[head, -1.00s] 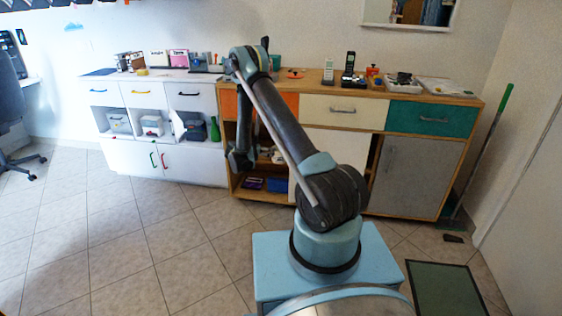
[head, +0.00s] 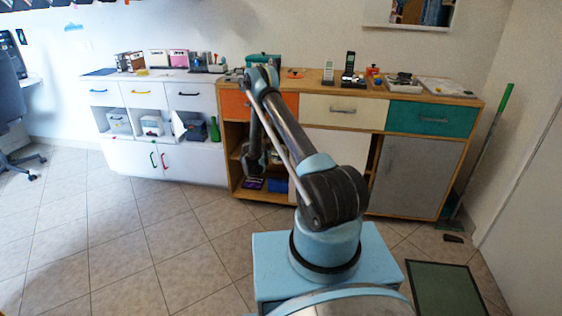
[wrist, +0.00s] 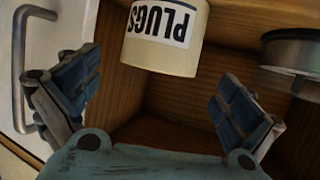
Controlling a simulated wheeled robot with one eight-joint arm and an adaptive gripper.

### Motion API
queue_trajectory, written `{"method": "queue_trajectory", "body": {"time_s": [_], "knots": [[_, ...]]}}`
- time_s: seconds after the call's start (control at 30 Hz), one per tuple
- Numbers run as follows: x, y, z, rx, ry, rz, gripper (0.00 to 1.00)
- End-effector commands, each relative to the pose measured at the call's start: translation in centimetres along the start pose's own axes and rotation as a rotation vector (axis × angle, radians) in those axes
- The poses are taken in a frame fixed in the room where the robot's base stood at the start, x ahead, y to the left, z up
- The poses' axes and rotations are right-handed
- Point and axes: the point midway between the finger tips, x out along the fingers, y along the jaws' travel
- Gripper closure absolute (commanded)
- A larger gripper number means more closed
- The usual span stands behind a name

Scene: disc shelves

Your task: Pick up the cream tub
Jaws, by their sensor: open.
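The cream tub (wrist: 172,55) shows in the wrist view at the top middle, with a white label reading "PLUGS" upside down. Its top part is cut off by the picture edge. My gripper (wrist: 160,90) is open, one blue-padded finger to the lower left of the tub and one to the lower right. The tub lies ahead of the gap between the fingers, and nothing is held. In the head view my gripper (head: 253,165) is small and dark in front of the wooden cabinet's open shelf, and I cannot make out the tub there.
A round dark-rimmed metallic object (wrist: 290,50) is close right of the tub in the wrist view. Wooden shelf walls (wrist: 135,88) surround the tub. A white door with a metal handle (wrist: 22,60) is at the left. The tiled floor (head: 120,240) left of my base is clear.

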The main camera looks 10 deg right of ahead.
Motion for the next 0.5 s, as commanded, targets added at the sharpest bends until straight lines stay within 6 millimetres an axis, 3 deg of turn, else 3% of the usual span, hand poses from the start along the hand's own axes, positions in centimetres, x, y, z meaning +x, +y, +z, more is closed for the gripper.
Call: {"method": "queue_trajectory", "body": {"time_s": [0.27,0.5], "knots": [[1.4,0.1,0.0,0.001,0.0,0.001,0.0],[4.3,0.3,0.2,0.001,0.0,0.002,0.0]]}}
